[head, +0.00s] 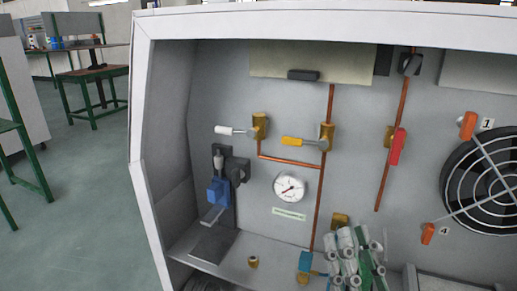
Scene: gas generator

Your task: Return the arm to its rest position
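My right gripper (353,243) shows at the bottom, right of centre, in front of the cabinet's lower part. Its grey and green finger links are bunched together in the picture, and I cannot tell whether they are open or shut. Nothing is clearly seen held in it. It overlaps the lower back wall and floor of the cabinet in the picture. I cannot tell whether it touches anything. My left gripper is not in view.
The open generator cabinet (145,130) surrounds the gripper. It holds a white-handled valve (258,126), a yellow-handled valve (325,136), a red handle (397,147), a gauge (289,187), a blue part (217,191) and a fan (490,180). Green-legged tables (92,73) stand far left beyond clear floor.

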